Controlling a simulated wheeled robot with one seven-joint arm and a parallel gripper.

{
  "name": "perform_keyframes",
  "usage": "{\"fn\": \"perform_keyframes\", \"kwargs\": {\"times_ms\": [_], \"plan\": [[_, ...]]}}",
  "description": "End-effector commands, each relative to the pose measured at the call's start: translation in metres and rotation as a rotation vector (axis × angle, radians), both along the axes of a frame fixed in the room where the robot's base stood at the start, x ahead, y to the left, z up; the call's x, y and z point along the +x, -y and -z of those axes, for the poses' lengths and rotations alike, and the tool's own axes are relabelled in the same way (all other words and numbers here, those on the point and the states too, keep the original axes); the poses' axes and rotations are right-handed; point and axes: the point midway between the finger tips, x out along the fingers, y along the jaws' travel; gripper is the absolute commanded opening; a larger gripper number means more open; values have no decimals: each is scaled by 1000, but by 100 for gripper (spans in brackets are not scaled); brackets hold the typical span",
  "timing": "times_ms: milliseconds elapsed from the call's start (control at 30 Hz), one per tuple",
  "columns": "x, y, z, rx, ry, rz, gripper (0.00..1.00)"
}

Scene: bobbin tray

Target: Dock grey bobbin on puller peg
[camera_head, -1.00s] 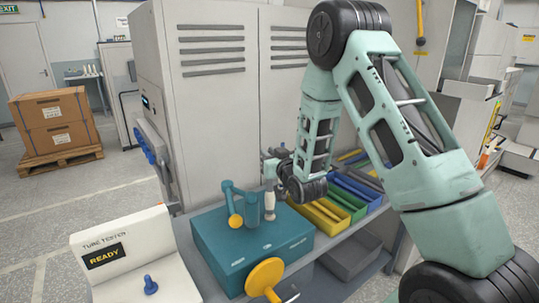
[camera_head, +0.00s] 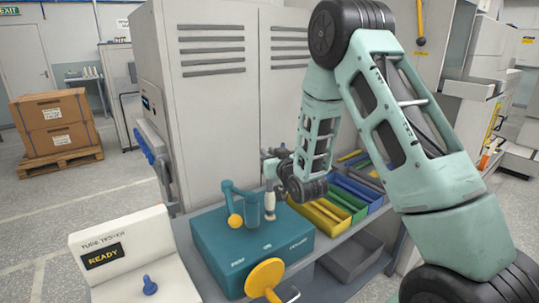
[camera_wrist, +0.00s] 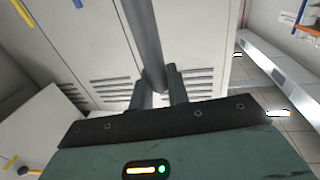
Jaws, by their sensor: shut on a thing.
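My gripper (camera_head: 276,168) is over the right part of the teal puller box (camera_head: 225,262). The wrist view shows its two fingers (camera_wrist: 158,84) shut on the sides of a long grey tube, the grey bobbin (camera_wrist: 145,40). In the head view the bobbin (camera_head: 269,198) looks upright, a short grey piece below the gripper and close beside the puller's teal post. A pale piece (camera_head: 270,216), seemingly the peg, shows beneath it at the box top. I cannot tell how far the bobbin sits over it, and the contact is too small to see.
A teal arm with a yellow ball (camera_head: 235,221) stands left of the post. A yellow knob (camera_head: 264,278) is at the box front. Yellow, green and blue bins (camera_head: 345,200) lie to the right. A white tube tester (camera_head: 125,250) reads READY. Tall grey cabinets (camera_head: 220,110) stand close behind.

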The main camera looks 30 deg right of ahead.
Motion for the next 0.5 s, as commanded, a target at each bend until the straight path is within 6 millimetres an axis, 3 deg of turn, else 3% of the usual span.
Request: {"fn": "perform_keyframes", "kwargs": {"times_ms": [500], "plan": [[0, 0, 10, 0, 1, 0, 0]]}}
